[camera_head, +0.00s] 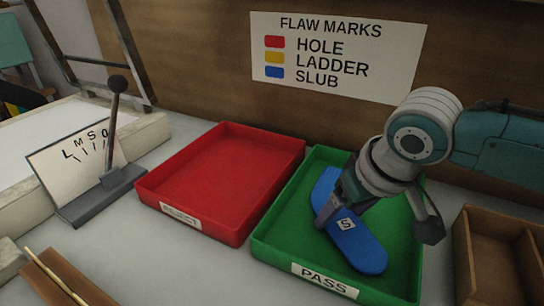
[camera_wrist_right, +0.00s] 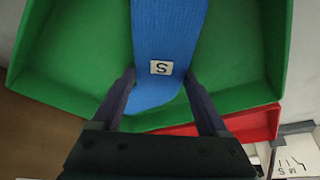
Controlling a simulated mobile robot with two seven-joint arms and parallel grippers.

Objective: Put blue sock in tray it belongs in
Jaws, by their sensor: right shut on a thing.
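The blue sock (camera_head: 367,253) is long and flat, with a small white tag reading S. It is within the outline of the green tray (camera_head: 293,208), whose front label reads PASS. I cannot tell whether it touches the tray floor. My right gripper (camera_head: 336,208) is shut on the sock from above. In the right wrist view the fingers (camera_wrist_right: 158,80) are on either side of the sock (camera_wrist_right: 168,35), near the tag, with the green tray (camera_wrist_right: 60,60) around it. The red tray (camera_head: 225,180), its label partly blurred, is empty beside the green one. My left gripper is out of view.
A wall sign (camera_head: 335,55) reads FLAW MARKS, with red HOLE, yellow LADDER and blue SLUB. A gauge with L, M, S letters and a lever (camera_head: 115,130) stands at left. A wooden divided box (camera_head: 495,250) stands right of the green tray.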

